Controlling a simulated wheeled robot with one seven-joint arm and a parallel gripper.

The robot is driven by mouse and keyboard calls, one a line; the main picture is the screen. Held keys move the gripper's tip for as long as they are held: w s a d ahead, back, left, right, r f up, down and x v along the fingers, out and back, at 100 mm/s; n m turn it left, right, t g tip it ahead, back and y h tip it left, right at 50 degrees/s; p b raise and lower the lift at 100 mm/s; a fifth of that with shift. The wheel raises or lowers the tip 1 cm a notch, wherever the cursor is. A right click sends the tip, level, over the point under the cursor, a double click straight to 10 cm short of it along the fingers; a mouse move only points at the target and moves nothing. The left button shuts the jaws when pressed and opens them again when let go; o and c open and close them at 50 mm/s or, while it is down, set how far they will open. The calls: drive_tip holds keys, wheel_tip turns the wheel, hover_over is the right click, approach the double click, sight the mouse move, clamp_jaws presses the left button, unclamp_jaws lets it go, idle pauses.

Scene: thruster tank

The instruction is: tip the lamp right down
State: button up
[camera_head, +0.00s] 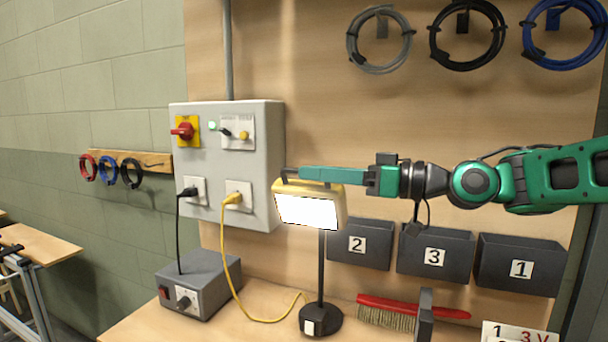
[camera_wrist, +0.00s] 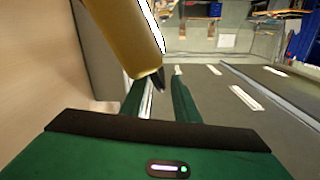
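The lamp (camera_head: 311,207) has a yellow housing and a lit white panel that faces forward, on a black stand and round base (camera_head: 321,319). A dark handle (camera_head: 289,174) runs along its top. My gripper (camera_head: 303,174) reaches in from the right, its green fingers level along the lamp's top edge. In the wrist view, the yellow housing (camera_wrist: 122,38) fills the upper left. The dark handle end (camera_wrist: 157,79) shows by the gap between my fingers (camera_wrist: 164,88), which are apart. I cannot tell whether either finger touches the handle.
A grey electrical box (camera_head: 225,150) stands left of the lamp, with a yellow cable (camera_head: 231,265) hanging from it. A grey power unit (camera_head: 201,284) sits on the bench. Numbered bins (camera_head: 435,248) and a red brush (camera_head: 390,309) are on the right.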

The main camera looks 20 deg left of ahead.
sight(287, 171)
drive_tip(key=shift+w+a, duration=0.15)
drive_tip(key=shift+a, duration=1.95)
clamp_jaws()
drive_tip(key=shift+a, duration=0.1)
